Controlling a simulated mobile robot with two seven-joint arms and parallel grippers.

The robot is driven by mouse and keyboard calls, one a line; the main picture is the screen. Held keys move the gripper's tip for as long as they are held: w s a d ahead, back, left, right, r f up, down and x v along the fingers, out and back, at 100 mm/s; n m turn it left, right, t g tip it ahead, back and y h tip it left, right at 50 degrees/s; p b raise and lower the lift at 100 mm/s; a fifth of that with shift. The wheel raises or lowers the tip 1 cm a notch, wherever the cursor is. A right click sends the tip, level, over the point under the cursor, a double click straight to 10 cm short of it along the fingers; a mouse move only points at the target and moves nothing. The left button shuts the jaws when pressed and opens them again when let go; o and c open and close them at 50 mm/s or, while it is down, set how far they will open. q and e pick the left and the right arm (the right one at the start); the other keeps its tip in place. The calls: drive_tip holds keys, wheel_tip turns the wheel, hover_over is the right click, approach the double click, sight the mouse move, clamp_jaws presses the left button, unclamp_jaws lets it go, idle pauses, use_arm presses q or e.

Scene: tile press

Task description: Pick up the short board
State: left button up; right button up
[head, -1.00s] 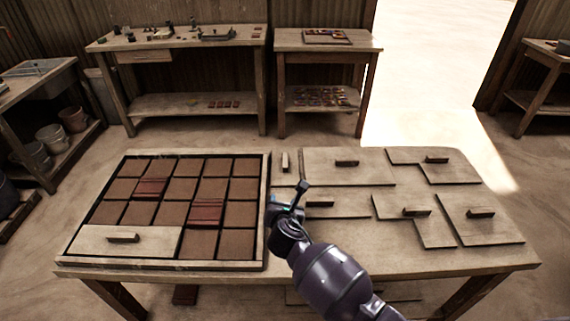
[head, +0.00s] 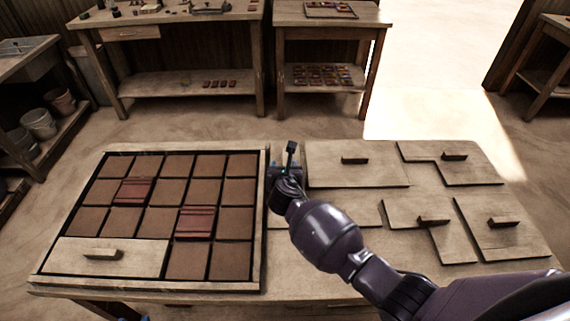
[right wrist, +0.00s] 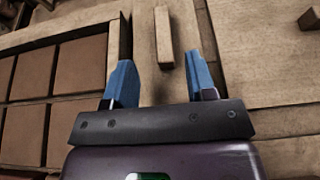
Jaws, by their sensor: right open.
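A narrow pale board (right wrist: 178,80) with an upright bar handle (right wrist: 163,38) lies beside the tile frame in the right wrist view. It looks like the short board, though I cannot be sure. My right gripper (right wrist: 161,84) is open and empty, its blue fingers apart, with the handle ahead of the gap between them. In the head view my right gripper (head: 286,169) is over the strip between the frame and the other boards, hiding most of the narrow board. Small blue bits at the bottom left edge may be my left gripper; its state does not show.
The tile frame (head: 263,215) holds brown and red tiles, with a handled board (head: 60,257) over its front left. Several handled boards lie on the table's right, including a large rectangular one (head: 385,175) close to my right gripper. Workbenches stand behind.

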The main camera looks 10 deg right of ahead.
sight(285, 159)
drive_tip(key=shift+x, duration=0.85)
drive_tip(key=b+x, duration=0.1)
drive_tip(key=x, duration=0.2)
drive_tip(key=shift+d+f+b, duration=0.25)
drive_tip(key=shift+f+b, duration=0.05)
drive_tip(key=shift+w+d+f, duration=0.1)
drive_tip(key=shift+w+d, duration=0.05)
drive_tip(key=shift+w, duration=0.45)
clamp_jaws()
